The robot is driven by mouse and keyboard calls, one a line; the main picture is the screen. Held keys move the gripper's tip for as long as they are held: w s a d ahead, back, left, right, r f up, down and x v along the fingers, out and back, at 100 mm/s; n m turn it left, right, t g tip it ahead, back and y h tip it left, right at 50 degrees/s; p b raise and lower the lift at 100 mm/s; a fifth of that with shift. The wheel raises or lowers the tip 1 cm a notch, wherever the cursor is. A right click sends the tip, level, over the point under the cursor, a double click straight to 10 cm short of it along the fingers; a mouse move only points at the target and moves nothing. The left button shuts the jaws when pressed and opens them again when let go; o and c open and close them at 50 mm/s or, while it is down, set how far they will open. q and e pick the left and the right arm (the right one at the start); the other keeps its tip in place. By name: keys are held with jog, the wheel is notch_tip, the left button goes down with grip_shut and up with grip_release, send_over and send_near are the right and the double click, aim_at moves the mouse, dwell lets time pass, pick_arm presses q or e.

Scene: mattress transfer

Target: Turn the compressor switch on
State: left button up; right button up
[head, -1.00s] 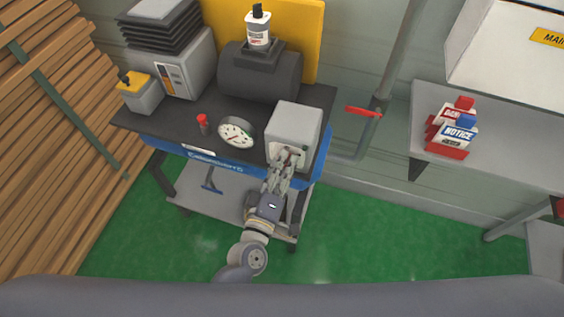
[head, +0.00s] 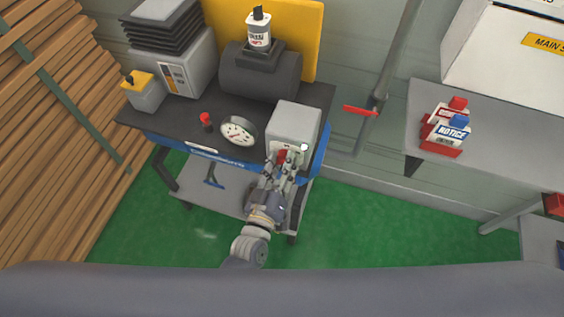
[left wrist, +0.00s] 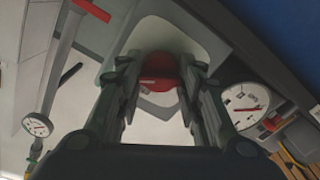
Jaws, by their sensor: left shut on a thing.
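The compressor (head: 262,78) stands on a dark-topped blue cart, with a grey switch box (head: 296,122) at the cart's front right. A red switch (head: 283,155) is on the box's front face. My left gripper (head: 285,163) is at that face, its fingers around the red switch. In the left wrist view the two fingers close on the red switch (left wrist: 160,84) from both sides, against the pale box face. The fingers partly hide the switch, and I cannot tell its exact position. My right gripper is not in view.
A round gauge (head: 238,131) and a red knob (head: 206,121) sit left of the box. A red pipe handle (head: 361,110) is on the right. A grey shelf (head: 480,160) holds notice-labelled locks or packs (head: 452,132). Stacked planks stand at left; green floor is clear in front.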

pick_arm(q)
jog(key=shift+f, duration=0.1)
dwell(0.3)
jog(key=o, duration=1.1)
jog(key=shift+c, duration=0.2)
jog(key=v, duration=1.2)
